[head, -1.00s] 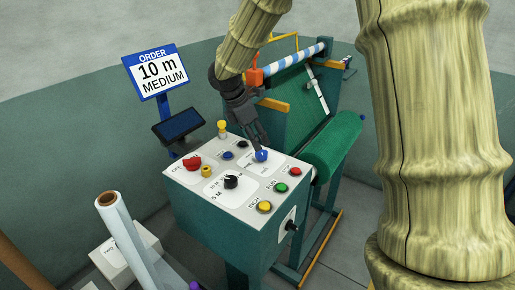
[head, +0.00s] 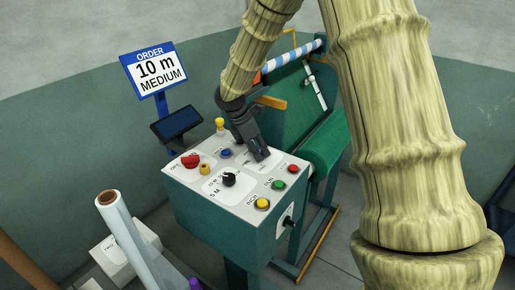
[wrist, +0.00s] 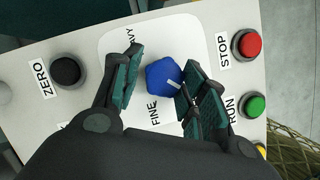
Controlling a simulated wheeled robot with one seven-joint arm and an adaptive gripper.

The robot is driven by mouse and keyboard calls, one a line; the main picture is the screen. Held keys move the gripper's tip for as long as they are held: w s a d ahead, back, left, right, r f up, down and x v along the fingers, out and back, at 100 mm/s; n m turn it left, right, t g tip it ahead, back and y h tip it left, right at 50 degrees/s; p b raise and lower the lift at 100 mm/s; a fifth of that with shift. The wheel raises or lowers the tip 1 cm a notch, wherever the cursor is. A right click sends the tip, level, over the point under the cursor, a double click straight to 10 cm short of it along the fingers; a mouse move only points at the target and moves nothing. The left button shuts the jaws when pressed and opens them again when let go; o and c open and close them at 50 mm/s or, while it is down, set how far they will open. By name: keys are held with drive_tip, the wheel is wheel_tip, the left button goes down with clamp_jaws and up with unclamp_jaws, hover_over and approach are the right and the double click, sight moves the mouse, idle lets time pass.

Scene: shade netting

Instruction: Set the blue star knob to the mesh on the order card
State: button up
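The order card (head: 155,70) reads 10 m MEDIUM. The blue star knob (wrist: 160,77) sits on a white plate on the control box, between the two fingers of my gripper (wrist: 158,88). The fingers are open around it; the right finger is very close to the knob, and I cannot tell whether it touches. The left finger has a clear gap. FINE and part of HEAVY are readable; any other label is hidden. In the head view my gripper (head: 260,154) covers the knob.
The control box (head: 222,222) also carries a red STOP button (wrist: 248,44), a green RUN button (wrist: 254,105), a yellow button (head: 262,204), a black dial (head: 229,179), a red switch (head: 190,160) and a black ZERO button (wrist: 66,70). Green netting (head: 326,142) lies behind.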

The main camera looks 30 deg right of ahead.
drive_tip(key=shift+s+r, duration=0.25)
drive_tip(key=c, duration=0.5)
